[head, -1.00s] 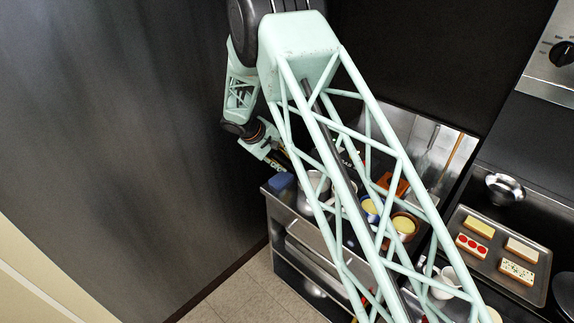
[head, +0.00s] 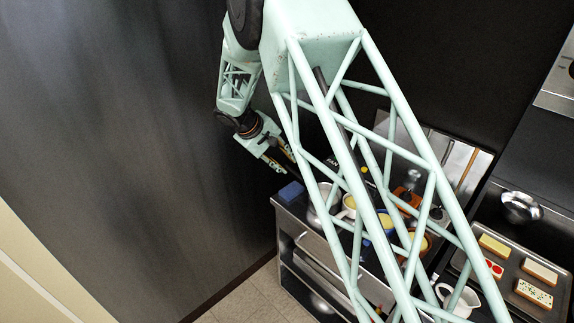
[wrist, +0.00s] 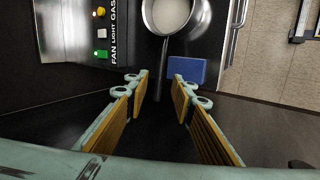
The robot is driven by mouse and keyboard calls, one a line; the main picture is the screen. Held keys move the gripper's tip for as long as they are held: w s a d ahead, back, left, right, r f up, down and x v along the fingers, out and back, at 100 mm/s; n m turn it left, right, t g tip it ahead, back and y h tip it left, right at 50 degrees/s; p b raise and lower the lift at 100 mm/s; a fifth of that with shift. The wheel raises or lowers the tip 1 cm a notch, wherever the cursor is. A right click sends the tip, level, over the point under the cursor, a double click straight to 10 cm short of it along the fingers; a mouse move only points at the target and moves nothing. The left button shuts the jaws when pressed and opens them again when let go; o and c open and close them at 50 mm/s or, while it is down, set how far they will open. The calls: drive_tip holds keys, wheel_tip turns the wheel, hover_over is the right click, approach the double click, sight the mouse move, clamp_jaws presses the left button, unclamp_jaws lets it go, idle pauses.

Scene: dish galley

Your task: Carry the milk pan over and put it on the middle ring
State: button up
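The milk pan (wrist: 169,14) is a round metal pan with pale contents, at the top of the wrist view. Its dark handle runs down towards the gap between my fingers. In the head view, the pan (head: 317,198) is partly hidden behind my arm's lattice. My gripper (wrist: 160,84) is open, its two yellow-padded fingers on either side of the handle's line and not closed on it. In the head view, my gripper (head: 279,160) is above the counter's left end. I cannot make out the middle ring.
A blue block (wrist: 186,70) lies just right of the handle. A panel with switches (wrist: 102,32) marked fan, light and gas stands at left. Open floor (wrist: 280,55) lies beyond the counter edge.

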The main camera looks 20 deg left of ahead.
drive_tip(key=shift+o, duration=0.4)
drive_tip(key=o, duration=2.1)
